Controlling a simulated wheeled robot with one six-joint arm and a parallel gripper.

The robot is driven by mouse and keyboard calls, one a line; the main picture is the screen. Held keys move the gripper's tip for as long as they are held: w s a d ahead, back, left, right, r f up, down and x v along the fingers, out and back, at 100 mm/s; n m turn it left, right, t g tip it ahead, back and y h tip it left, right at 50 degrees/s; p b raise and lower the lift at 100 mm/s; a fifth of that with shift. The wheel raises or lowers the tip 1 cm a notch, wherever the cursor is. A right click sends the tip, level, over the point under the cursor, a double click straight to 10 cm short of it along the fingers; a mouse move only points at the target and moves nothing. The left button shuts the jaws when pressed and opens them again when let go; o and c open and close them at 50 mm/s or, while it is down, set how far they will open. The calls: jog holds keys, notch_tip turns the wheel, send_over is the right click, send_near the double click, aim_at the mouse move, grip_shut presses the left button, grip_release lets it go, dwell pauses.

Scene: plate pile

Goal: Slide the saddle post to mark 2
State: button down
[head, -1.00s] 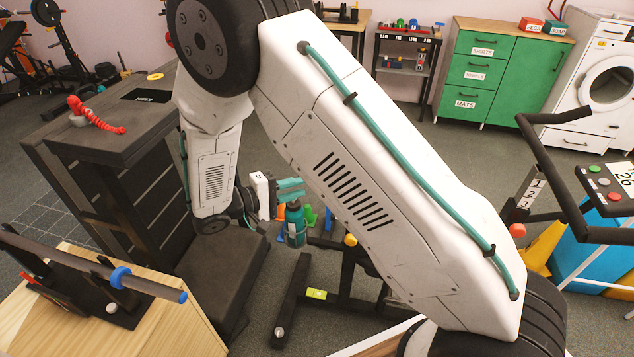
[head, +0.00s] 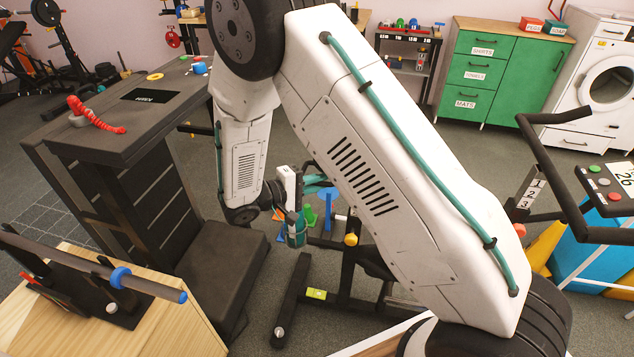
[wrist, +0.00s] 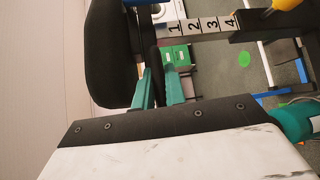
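The black saddle (wrist: 112,55) fills the upper left of the wrist view. A dark sleeve (wrist: 252,25) with a yellow knob (wrist: 289,4) lies past the 4; the knob also shows in the head view (head: 351,239). My gripper (wrist: 157,74) has its teal fingers beside the saddle, with a thin dark strip between the tips. I cannot tell whether they press on it. In the head view my gripper (head: 318,183) is partly hidden behind my arm, which also hides most of the saddle.
The dark stand (head: 292,300) with a yellow-green label is on the floor. A black cabinet (head: 150,190) and low dark block (head: 225,270) are at left. A blue machine with handlebars (head: 590,230) is at right.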

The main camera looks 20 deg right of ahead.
notch_tip(320, 180, down, 7)
dwell(0.3)
jog(key=c, duration=1.7)
grip_release()
jog(key=a, duration=0.5)
jog(key=s+a+r, duration=0.1)
jog(key=a, duration=0.1)
jog(key=shift+s+a+r, duration=0.1)
jog(key=shift+a, duration=0.3)
